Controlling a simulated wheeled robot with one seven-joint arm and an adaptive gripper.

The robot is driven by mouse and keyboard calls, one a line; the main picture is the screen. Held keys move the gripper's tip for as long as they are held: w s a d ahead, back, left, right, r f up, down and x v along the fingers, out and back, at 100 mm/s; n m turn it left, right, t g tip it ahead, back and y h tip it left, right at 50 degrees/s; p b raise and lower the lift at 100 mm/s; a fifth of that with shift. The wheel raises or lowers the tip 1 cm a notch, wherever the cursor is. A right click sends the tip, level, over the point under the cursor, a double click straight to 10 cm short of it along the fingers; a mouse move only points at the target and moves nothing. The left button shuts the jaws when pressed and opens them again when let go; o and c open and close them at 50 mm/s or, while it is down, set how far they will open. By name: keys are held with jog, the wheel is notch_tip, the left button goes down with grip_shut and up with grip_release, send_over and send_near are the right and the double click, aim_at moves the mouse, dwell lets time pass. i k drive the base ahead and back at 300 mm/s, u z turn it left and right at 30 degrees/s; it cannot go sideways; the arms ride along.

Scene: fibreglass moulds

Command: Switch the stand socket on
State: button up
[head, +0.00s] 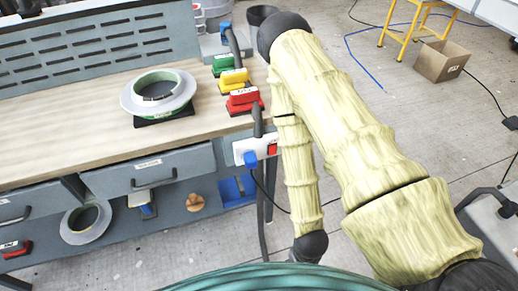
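A white socket block (250,149) is mounted at the right end of the bench, just below the worktop edge. A blue piece (251,159) sits on its front and a red piece (272,149), which may be its switch, sits at its right end. Whether it is on or off cannot be told. A dark upright piece (257,122) stands at its top, and my arm passes close on its right and may hide part of it. My gripper is not in view; only my sleeved arm and a dark joint show.
The wooden worktop (60,140) carries a ring-shaped mould (158,91) and green (223,64), yellow (233,80) and red (243,101) blocks. Drawers and a lower shelf lie below. A cardboard box (441,61) and a yellow stool (404,22) stand far right. Dark cables hang by the bench end.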

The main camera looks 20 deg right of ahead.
aim_at(273, 148)
jog(key=k, duration=1.35)
jog(key=z, duration=0.1)
jog(key=i, duration=0.8)
jog(key=z, duration=0.5)
